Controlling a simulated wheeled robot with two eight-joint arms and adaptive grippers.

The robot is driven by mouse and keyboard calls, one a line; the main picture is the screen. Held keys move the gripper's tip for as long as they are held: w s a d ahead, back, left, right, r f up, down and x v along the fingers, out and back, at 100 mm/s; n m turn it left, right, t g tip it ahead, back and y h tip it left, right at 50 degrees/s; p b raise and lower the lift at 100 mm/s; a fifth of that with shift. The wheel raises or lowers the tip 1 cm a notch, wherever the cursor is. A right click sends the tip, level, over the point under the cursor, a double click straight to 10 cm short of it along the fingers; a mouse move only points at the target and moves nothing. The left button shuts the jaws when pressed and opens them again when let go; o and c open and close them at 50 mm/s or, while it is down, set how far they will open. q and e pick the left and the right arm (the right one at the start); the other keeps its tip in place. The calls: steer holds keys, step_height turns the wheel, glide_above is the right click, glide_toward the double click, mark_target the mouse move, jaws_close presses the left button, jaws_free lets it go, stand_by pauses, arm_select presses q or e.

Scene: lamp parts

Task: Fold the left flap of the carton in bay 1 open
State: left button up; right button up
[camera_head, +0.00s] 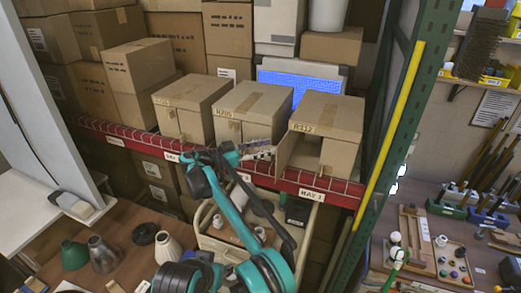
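The carton at the right end of the shelf (328,115), above the label that seems to read BAY 1 (312,194), stands upright with its front partly open. Its left flap (285,150) appears swung outward from the front, and a gap shows beside it. Its right front panel (338,158) looks closed across the opening.
Two cartons, the left one (190,103) and the middle one (252,107), stand beside it on the red-edged shelf (350,197). A green upright (400,120) bounds the right side. A cream bin (217,244) and a table with lamp shades (103,254) are below.

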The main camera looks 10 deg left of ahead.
steer(key=shift+w+d+r, duration=0.15)
steer(key=shift+w+d, duration=0.15)
steer(key=shift+d, duration=0.25)
arm_select(q)
steer(key=shift+d, duration=0.2)
arm_select(e)
steer(key=shift+s+a, duration=0.1)
arm_select(q)
steer(key=shift+a, duration=0.1)
arm_select(e)
steer(key=shift+a, duration=0.1)
arm_select(q)
steer(key=shift+f, duration=0.1)
